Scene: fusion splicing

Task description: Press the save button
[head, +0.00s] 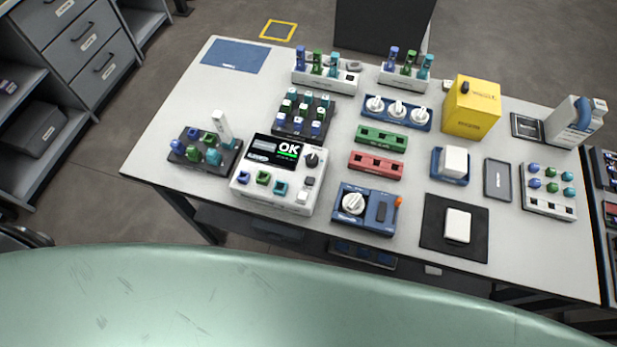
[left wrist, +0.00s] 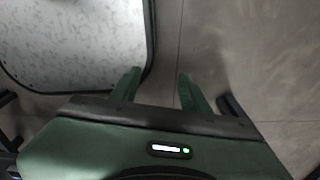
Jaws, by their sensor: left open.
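A white splicing device (head: 266,195) stands at the front left of the table. Its black screen (head: 277,150) shows a large white "OK" with a green line. A dark knob (head: 311,160), a grey button (head: 309,181) and a pale button (head: 302,196) sit on its right side; their labels are too small to read, so I cannot tell which is save. Blue, green and teal pieces sit along its front. My left gripper (left wrist: 157,88) shows only in the left wrist view, open and empty above the floor, away from the device. My right gripper is not in view.
The light table (head: 165,135) also holds a dark tray of coloured pieces (head: 205,155) left of the device, a blue unit with a white dial (head: 367,209) to its right, and a yellow box (head: 471,108) farther back. Drawers (head: 85,40) stand at the far left.

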